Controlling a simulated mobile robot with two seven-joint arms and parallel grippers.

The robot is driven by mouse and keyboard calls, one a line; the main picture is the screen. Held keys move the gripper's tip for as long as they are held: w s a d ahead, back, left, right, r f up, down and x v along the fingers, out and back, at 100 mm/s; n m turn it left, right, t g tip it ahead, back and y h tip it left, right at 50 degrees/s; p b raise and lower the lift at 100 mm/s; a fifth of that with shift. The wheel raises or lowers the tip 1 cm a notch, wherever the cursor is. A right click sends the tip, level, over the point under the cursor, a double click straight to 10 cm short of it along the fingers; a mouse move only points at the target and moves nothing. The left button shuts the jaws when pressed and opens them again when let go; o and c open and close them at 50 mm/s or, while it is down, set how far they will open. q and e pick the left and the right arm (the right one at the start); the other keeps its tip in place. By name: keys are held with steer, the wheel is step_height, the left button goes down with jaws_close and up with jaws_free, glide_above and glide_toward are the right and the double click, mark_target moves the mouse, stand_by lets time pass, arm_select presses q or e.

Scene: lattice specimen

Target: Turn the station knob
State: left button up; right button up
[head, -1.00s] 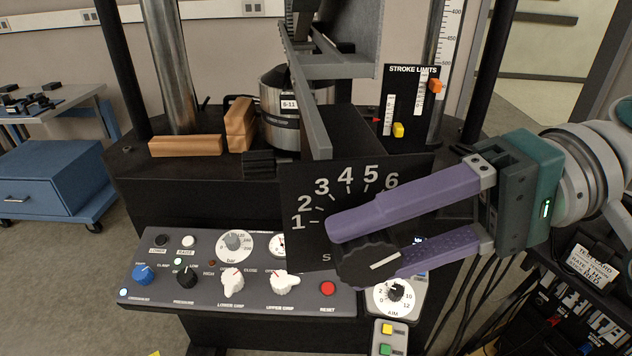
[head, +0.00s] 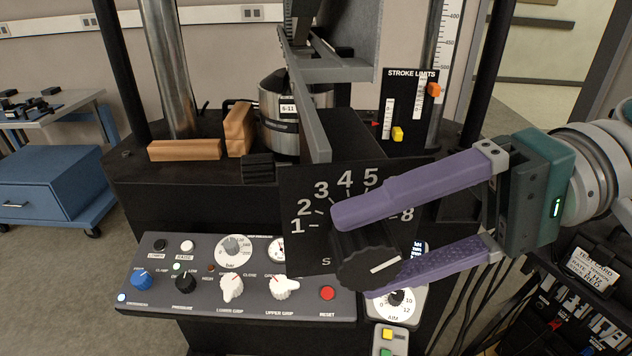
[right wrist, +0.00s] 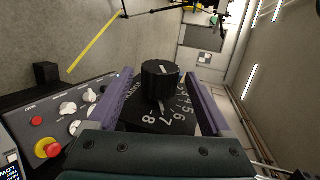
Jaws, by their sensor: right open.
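The station knob (head: 366,256) is a black ribbed dial with a white pointer line, mounted on a black numbered plate (head: 300,188). In the right wrist view the knob (right wrist: 160,82) sits between the two fingers, apart from both. The upper finger hides part of the numbers. My left gripper is not in view.
A grey control panel (head: 170,306) with several small knobs and a red button (head: 327,293) lies below left of the plate. A smaller AIM dial (head: 396,298) is just below the lower finger. A stroke limits board (head: 408,105) stands behind.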

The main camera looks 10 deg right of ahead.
steer(key=b+v, duration=0.2)
steer(key=v, duration=0.7)
stand_by(1.9)
stand_by(0.5)
